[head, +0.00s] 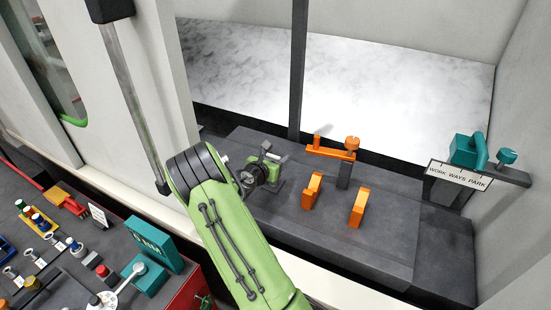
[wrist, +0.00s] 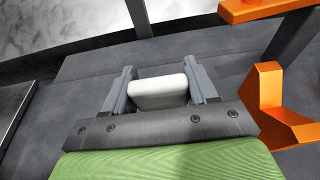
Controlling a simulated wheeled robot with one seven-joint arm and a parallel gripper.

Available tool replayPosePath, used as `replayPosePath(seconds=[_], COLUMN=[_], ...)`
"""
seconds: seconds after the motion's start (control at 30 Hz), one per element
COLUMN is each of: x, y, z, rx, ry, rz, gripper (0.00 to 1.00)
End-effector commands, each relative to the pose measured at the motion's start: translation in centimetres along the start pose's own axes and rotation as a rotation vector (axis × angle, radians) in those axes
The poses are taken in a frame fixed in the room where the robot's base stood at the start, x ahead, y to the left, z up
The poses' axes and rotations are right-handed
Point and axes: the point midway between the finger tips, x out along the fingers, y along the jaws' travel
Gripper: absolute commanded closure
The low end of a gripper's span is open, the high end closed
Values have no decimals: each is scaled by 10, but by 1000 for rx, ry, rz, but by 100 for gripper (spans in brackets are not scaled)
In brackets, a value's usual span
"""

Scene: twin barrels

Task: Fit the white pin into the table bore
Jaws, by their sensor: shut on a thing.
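The white pin (wrist: 158,93) shows in the wrist view as a pale block between the two grey fingers. My gripper (wrist: 160,86) is shut on it. In the head view my gripper (head: 268,160) is over the left part of the dark grey table (head: 385,245), left of the orange fixtures. The pin cannot be made out clearly in the head view. The pin's lower end is hidden, so I cannot tell whether it touches the table. I cannot see the table bore in either view.
Two orange cradles (head: 312,190) (head: 358,207) stand right of my gripper; one is close in the wrist view (wrist: 272,108). Behind them is an orange arm on a dark post (head: 344,176). A "WORK WAYS PARK" sign (head: 459,176) stands right. A cluttered bench (head: 60,265) is at left.

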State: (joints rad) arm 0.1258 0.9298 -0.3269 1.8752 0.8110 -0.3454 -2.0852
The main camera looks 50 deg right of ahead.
Motion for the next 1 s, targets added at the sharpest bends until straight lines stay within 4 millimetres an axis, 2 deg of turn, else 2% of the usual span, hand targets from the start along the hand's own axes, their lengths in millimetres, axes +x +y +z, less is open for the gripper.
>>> replayPosePath(seconds=[1.0], x=[7], y=[0], z=[-22], rx=[0], ry=[0], rz=[0], gripper=[74])
